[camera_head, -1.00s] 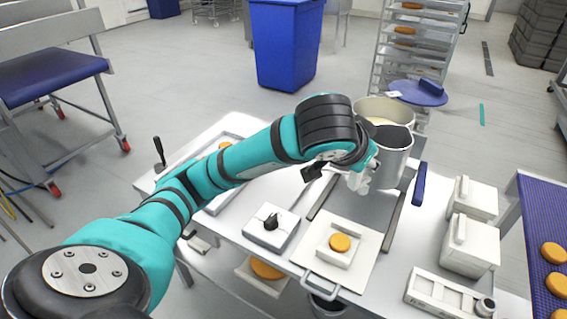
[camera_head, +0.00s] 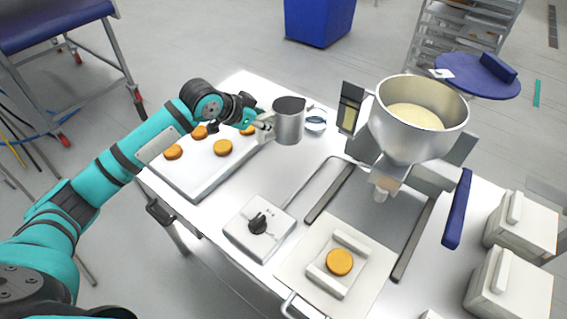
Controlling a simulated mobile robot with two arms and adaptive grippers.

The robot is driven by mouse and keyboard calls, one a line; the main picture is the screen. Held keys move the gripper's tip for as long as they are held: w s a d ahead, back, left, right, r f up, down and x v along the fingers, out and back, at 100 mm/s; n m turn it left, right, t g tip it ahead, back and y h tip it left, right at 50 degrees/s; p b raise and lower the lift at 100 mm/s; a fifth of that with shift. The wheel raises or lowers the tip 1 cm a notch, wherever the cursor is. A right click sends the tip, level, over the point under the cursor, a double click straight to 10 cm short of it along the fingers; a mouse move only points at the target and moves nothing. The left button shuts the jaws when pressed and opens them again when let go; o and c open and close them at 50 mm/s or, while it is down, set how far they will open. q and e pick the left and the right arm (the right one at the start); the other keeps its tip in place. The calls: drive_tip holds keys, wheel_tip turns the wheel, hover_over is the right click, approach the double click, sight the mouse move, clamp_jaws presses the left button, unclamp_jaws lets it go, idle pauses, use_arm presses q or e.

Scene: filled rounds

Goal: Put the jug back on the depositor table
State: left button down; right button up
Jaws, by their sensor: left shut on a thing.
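The metal jug (camera_head: 290,123) is upright in my left gripper (camera_head: 265,126), which is shut on its left side. The jug shows over the back part of the white depositor table (camera_head: 209,217), right of the tray of cakes. I cannot tell whether its base touches the table. The depositor's steel hopper (camera_head: 424,140), with pale batter inside, stands to the right of the jug, apart from it. My right gripper is not in view.
A white tray (camera_head: 190,181) with several orange cakes lies left of the jug. A small glass bowl (camera_head: 316,124) sits close to the jug's right. A control box with a black knob (camera_head: 257,223) and a single cake (camera_head: 339,262) on a holder are nearer. White boxes (camera_head: 520,225) stand at right.

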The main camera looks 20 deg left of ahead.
sight(264, 141)
use_arm(q)
wheel_tip(264, 141, down, 3)
drive_tip(key=shift+w+a+f, duration=0.1)
drive_tip(key=shift+f, duration=0.05)
wheel_tip(264, 141, down, 4)
drive_tip(key=shift+w+p, duration=0.15)
drive_tip(key=shift+p, duration=0.3)
wheel_tip(264, 141, down, 3)
drive_tip(key=shift+f, duration=0.25)
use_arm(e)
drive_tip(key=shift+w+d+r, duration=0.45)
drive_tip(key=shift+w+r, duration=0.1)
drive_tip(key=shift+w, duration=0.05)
use_arm(q)
drive_tip(key=c, duration=1.4)
unclamp_jaws()
drive_tip(key=shift+c, duration=0.2)
drive_tip(key=shift+o, duration=0.6)
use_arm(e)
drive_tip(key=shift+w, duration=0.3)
